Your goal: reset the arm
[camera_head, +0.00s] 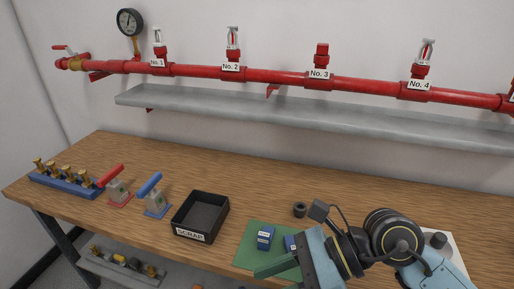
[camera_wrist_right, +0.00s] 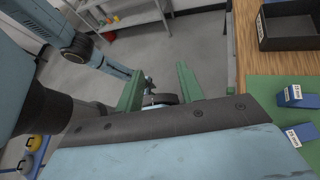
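My right arm (camera_head: 415,262) reaches in from the lower right in the head view, bent over the front right of the bench. Its green-fingered gripper (camera_head: 272,268) is near the front edge of the green mat, partly cut off by the frame. In the right wrist view the two green fingers of the right gripper (camera_wrist_right: 158,78) stand wide apart with nothing held between them; grey floor shows beyond. A light blue link of my own (camera_wrist_right: 105,68) crosses the upper left of that view. My left gripper does not show clearly in either view.
The wooden bench (camera_head: 120,155) holds a black SCRAP tray (camera_head: 186,236), a green mat (camera_head: 252,248) with blue blocks (camera_head: 264,238), a dark ring (camera_head: 299,209), and red (camera_head: 110,174) and blue (camera_head: 149,184) handled tools. Red pipe (camera_head: 195,71) and a grey shelf (camera_head: 215,105) run behind.

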